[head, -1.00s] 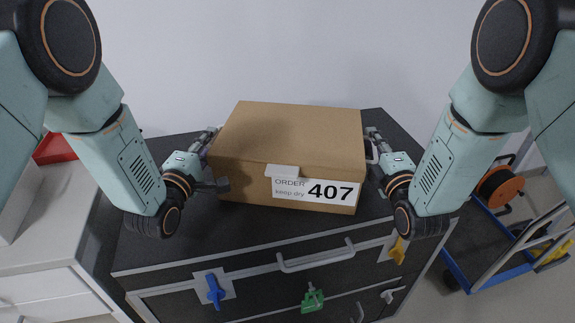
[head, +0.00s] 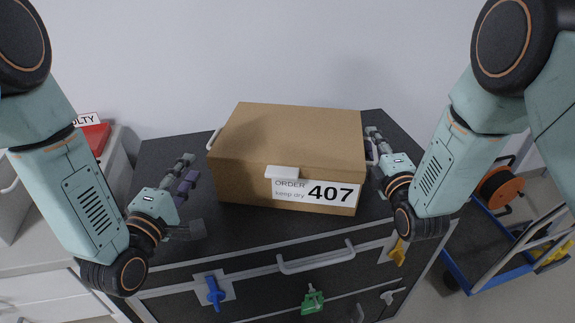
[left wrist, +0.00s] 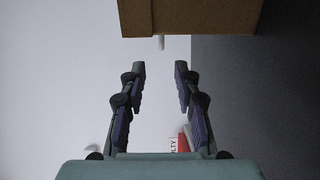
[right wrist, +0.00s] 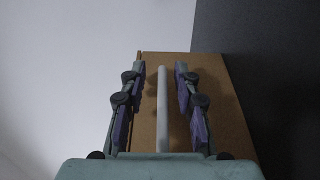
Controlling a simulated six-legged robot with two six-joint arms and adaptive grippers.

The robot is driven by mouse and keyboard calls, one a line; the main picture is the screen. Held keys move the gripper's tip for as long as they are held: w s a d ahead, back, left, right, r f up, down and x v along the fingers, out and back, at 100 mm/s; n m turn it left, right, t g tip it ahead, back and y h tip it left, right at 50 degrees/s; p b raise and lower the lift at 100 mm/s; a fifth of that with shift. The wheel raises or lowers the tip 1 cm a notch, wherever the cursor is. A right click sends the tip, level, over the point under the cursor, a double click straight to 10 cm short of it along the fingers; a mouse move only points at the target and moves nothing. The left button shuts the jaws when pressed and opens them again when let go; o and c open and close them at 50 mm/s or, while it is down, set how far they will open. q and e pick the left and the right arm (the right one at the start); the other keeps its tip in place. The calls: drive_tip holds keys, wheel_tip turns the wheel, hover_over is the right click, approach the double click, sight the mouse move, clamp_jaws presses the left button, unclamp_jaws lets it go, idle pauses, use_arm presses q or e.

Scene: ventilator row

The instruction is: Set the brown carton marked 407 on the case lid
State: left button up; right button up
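The brown carton (head: 285,140) marked 407 rests on the black case lid (head: 225,225), its label facing me. It has a white handle on each end; the left handle (head: 214,138) is free. My left gripper (head: 190,195) is open and empty, to the left of the carton and apart from it; the left wrist view shows a carton edge (left wrist: 190,15) beyond the fingertips (left wrist: 160,68). My right gripper (head: 373,150) is at the right end. In the right wrist view its open fingers (right wrist: 160,66) stand either side of the right handle (right wrist: 162,110), with gaps showing.
The case front has a grey pull handle (head: 315,258) and blue (head: 215,291), green (head: 312,300) and yellow (head: 398,250) latches. A red bin (head: 95,137) stands on the left counter. A blue trolley (head: 475,255) with an orange reel (head: 500,188) is at the right.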

use_arm(q)
drive_tip(key=shift+v, duration=0.9)
use_arm(e)
drive_tip(key=shift+s, duration=0.1)
drive_tip(key=s, duration=0.4)
drive_tip(key=s+d, duration=0.1)
drive_tip(key=s, duration=0.2)
drive_tip(key=s+d, duration=0.1)
drive_tip(key=s, duration=0.3)
drive_tip(key=shift+s, duration=0.35)
